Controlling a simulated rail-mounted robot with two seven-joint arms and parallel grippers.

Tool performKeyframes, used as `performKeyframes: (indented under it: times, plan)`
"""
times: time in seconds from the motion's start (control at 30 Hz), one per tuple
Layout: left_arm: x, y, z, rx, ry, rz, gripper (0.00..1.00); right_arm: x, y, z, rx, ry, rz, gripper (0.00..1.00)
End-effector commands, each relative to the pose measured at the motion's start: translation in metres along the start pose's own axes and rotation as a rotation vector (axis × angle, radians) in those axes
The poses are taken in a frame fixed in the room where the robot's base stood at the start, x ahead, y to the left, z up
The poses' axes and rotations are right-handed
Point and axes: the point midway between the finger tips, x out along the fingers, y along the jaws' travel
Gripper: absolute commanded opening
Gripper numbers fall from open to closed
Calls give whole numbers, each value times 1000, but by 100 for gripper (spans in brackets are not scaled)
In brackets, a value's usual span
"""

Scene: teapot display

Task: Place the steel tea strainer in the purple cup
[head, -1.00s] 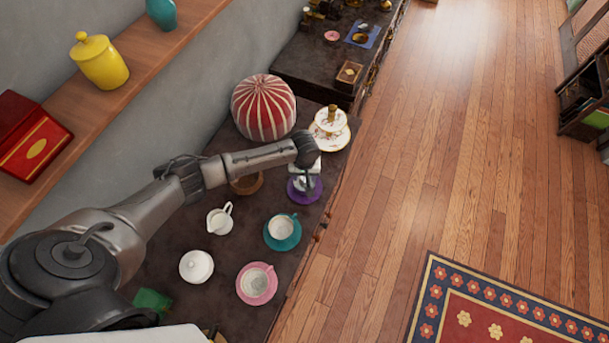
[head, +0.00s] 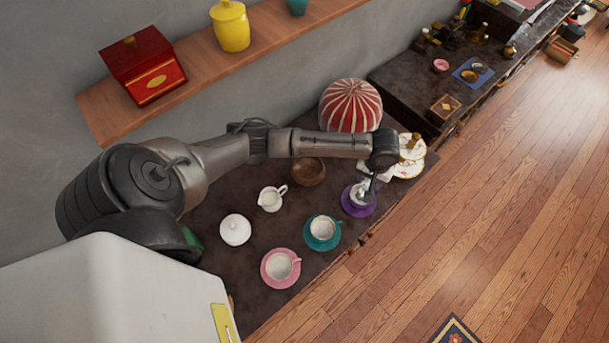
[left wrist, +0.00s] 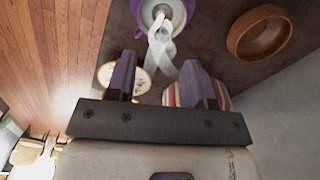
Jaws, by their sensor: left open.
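The purple cup on its purple saucer (head: 358,208) stands near the table's front edge, partly hidden by my left gripper in the head view. In the left wrist view the purple cup (left wrist: 139,12) is cut off at the top edge. The steel tea strainer (left wrist: 162,48) appears with its round part over the cup's mouth and its pale looped handle reaching toward my fingers. My left gripper (left wrist: 159,80) is open, its two purple-grey fingers apart, with nothing clearly between them. In the head view my left gripper (head: 372,184) is just above the cup. My right gripper is not in view.
A striped red-white dome (head: 350,106) and floral plates (head: 410,168) are beyond. The floor lies right of the table.

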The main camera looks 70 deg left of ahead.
Motion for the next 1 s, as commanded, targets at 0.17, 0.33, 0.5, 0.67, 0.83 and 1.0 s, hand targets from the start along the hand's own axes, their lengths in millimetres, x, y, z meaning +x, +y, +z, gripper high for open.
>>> performKeyframes:
  times: [0.17, 0.33, 0.5, 0.67, 0.83, 1.0]
  plan:
    - [28, 15, 80, 257, 0, 80, 48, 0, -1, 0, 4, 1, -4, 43]
    - [32, 11, 163, 513, 66, 179, 48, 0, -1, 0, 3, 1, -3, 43]
    - [18, -17, 218, 664, 164, 210, 48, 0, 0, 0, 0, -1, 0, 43]
    - [1, -53, 247, 741, 239, 171, 48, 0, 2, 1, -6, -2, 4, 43]
    - [-14, -82, 262, 783, 281, 113, 48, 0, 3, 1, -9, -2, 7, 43]
    - [-21, -95, 267, 801, 296, 81, 48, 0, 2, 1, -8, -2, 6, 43]
